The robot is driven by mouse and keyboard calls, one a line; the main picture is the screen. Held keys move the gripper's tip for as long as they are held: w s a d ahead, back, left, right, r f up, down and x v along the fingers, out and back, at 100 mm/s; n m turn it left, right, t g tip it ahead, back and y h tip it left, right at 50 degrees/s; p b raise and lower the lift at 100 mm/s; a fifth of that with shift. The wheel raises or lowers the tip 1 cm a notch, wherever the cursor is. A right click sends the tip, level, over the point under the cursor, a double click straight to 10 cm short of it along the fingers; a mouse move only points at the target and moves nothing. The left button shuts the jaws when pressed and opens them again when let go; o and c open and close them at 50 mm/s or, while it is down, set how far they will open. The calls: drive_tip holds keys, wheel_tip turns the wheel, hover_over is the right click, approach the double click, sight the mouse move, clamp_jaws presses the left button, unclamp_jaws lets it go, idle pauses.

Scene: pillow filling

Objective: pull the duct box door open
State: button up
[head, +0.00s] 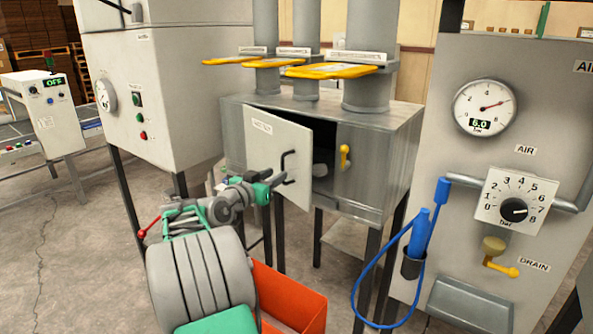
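The grey metal duct box (375,180) stands on legs in the middle of the head view. Its pale door (268,145) is hinged at the left and stands partly open, showing the dark inside. A black bar handle (288,167) is on the door's right side. My gripper (276,180) is at the lower end of this handle, at the front of the door. The fingertips overlap the handle in the picture, and it is unclear whether they hold it. A yellow latch (345,155) is on the box front, right of the opening. A grey lump (320,170) shows inside.
An orange bin (290,298) is on the floor below the box. At the right stands a grey panel with a gauge (485,108), a dial (515,208) and a blue hose tool (420,232). A grey cabinet (165,90) stands at the left. Yellow slide gates (325,70) stick out above.

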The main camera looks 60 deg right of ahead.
sight(295, 164)
drive_tip(key=shift+m+g+h, duration=0.3)
drive_tip(key=shift+g, duration=0.3)
drive_tip(key=s+d, duration=0.1)
drive_tip(key=d, duration=0.1)
drive_tip(key=d+p, duration=0.1)
drive_tip(key=d, duration=0.2)
drive_tip(key=s+d+p, duration=0.1)
drive_tip(key=d, duration=0.2)
drive_tip(key=shift+s+d+r, duration=0.15)
drive_tip(key=shift+s+r, duration=0.15)
drive_tip(key=shift+s, duration=0.05)
drive_tip(key=shift+d, duration=0.55)
drive_tip(key=shift+c, duration=0.4)
clamp_jaws()
drive_tip(key=c, duration=0.6)
unclamp_jaws()
drive_tip(key=o, duration=0.7)
